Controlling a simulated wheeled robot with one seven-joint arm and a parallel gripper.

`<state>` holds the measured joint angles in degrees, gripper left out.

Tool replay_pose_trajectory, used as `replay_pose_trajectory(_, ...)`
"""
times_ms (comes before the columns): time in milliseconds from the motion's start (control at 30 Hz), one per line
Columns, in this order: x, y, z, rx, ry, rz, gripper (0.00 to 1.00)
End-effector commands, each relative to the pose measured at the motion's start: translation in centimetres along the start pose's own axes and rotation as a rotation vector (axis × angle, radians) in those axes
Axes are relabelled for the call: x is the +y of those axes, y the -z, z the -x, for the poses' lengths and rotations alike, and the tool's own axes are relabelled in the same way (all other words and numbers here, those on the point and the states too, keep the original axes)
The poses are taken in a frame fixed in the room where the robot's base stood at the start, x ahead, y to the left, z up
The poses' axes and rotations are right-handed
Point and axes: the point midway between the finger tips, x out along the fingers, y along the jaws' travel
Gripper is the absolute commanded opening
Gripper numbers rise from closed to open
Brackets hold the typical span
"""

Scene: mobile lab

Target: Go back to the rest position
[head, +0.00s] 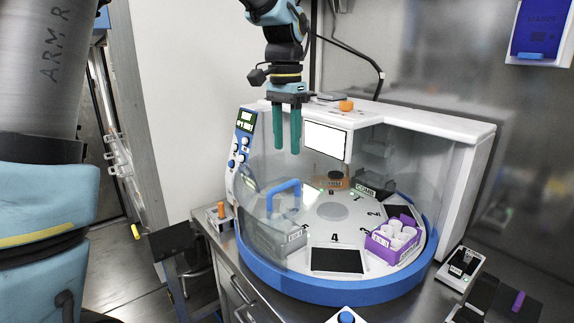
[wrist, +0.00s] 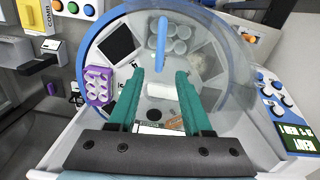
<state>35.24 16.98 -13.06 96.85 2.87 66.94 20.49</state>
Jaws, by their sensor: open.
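My gripper (head: 288,148) hangs with its teal fingers pointing down, above and in front of the round machine's clear cover. The fingers are apart and nothing is between them. In the wrist view my gripper (wrist: 158,102) is also open and empty, with the machine below it. The machine (head: 360,290) has a blue base ring, a clear curved cover with a blue handle (head: 283,188), and a white carousel inside. The handle also shows in the wrist view (wrist: 161,45).
A purple rack (head: 380,248) with several white tubes sits on the carousel's right side. An orange knob (head: 346,105) is on the machine's top. A display panel (head: 246,122) stands left of my gripper. A small white device (head: 462,268) is on the bench at right.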

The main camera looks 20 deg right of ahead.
Motion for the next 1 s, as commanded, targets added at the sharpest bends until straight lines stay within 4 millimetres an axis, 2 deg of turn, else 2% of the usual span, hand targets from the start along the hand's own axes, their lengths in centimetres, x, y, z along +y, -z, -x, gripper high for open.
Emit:
replay_pose_trajectory(100,0.0,0.0,1.2,0.001,0.0,0.0,0.5)
replay_pose_trajectory(233,0.0,0.0,1.9,0.0,-0.001,0.0,0.5)
replay_pose_trajectory(767,-0.4,-0.4,1.7,0.0,0.001,0.016,0.5)
replay_pose_trajectory(867,-2.1,-2.4,0.4,0.006,0.007,0.094,0.5)
replay_pose_trajectory(967,-5.1,-6.5,-2.3,0.019,0.019,0.245,0.5)
replay_pose_trajectory(1000,-6.3,-8.6,-3.6,0.027,0.025,0.322,0.5)
